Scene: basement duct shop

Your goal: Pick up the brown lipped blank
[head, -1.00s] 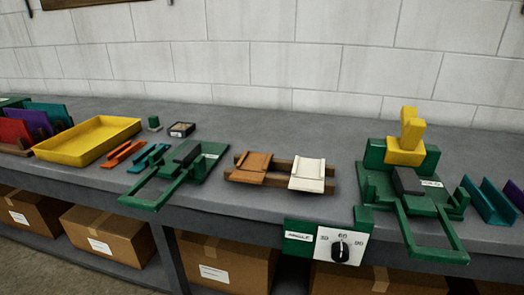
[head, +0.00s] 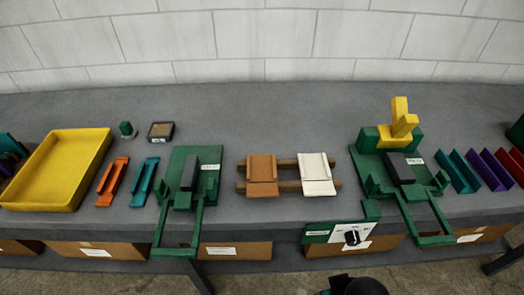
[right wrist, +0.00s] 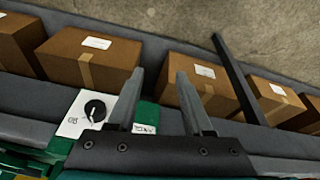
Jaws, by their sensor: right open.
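The brown lipped blank (head: 262,171) lies flat on a dark wooden rack (head: 287,162) near the middle of the bench in the head view. A white lipped blank (head: 315,170) lies on the same rack just to its right, apart from it. My right gripper (right wrist: 177,75) shows in the right wrist view, open and empty, with cardboard boxes and floor beyond its fingers. The brown blank is not in the right wrist view. A dark part at the bottom edge of the head view looks like my right arm. My left gripper is not in view.
A green bending tool (head: 187,190) stands left of the rack, and a green one with a yellow handle (head: 399,165) stands right. A dial panel (head: 341,235) hangs at the front edge. A yellow tray (head: 60,168) and orange and teal channels lie left. Boxes (right wrist: 90,62) sit below.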

